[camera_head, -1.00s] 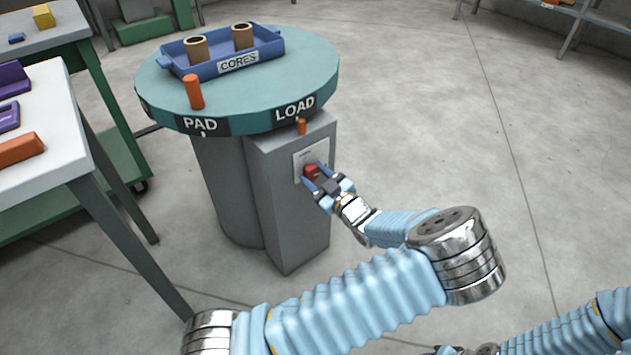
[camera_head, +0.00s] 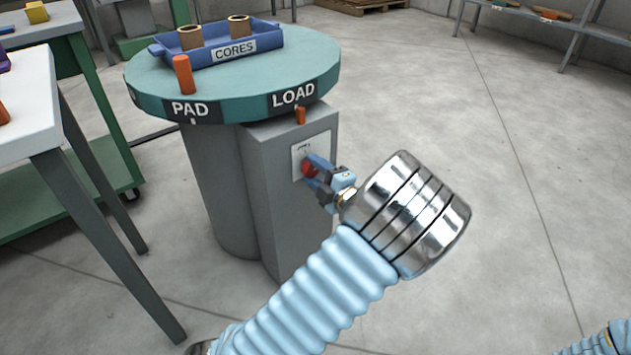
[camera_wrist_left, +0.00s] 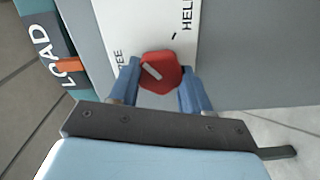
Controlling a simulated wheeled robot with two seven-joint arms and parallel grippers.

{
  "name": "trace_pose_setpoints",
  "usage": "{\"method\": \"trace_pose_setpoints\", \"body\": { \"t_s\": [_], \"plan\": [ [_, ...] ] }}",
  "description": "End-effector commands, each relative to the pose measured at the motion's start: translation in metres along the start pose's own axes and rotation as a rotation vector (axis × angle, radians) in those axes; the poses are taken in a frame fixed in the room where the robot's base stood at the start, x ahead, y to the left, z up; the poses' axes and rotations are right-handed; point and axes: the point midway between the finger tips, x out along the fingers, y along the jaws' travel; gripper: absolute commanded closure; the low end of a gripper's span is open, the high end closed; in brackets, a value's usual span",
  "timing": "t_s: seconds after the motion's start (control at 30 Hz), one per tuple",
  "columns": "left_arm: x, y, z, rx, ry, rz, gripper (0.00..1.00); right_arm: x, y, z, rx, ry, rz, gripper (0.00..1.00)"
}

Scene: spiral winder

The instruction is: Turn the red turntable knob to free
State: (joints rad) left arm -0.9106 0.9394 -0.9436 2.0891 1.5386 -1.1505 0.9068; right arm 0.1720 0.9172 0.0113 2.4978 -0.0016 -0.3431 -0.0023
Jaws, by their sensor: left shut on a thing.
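The red knob (camera_head: 309,168) sits on a white label plate (camera_head: 299,155) on the grey box under the turntable. My left gripper (camera_head: 314,171) is shut on it, one finger on each side. In the left wrist view, the red knob (camera_wrist_left: 161,72) lies between the blue fingers of my left gripper (camera_wrist_left: 158,82). Its white mark slants toward the upper left, on the side of the partly hidden label ending in "EE". The label starting "HEL" is at upper right. The turntable (camera_head: 225,100) shows "PAD" and "LOAD" on its rim. My right gripper is out of view.
A blue "CORES" tray (camera_head: 270,43) with two brown cores and an orange peg (camera_head: 184,75) stand on the turntable. A small orange pin (camera_head: 300,115) is below "LOAD". A white-topped table (camera_head: 28,110) stands at left. The floor at right is clear.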

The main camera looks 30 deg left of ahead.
Motion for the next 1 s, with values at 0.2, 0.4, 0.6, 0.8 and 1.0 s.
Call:
{"method": "trace_pose_setpoints", "body": {
  "t_s": [0.2, 0.4, 0.6, 0.8, 1.0],
  "plan": [
    [-0.001, -0.007, 0.002, -0.208, -0.002, -0.003, 0.83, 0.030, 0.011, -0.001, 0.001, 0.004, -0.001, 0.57],
    [-0.001, -0.006, 0.002, -0.398, -0.002, -0.004, 0.83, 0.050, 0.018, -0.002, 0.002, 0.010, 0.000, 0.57],
    [0.000, -0.004, 0.001, -0.575, -0.001, -0.003, 0.83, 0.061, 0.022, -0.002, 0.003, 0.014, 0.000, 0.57],
    [-0.001, -0.003, 0.001, -0.721, -0.001, -0.003, 0.83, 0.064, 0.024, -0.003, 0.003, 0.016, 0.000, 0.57],
    [-0.001, -0.002, 0.001, -0.822, -0.001, -0.003, 0.83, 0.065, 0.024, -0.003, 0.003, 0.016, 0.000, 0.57]
  ]
}}
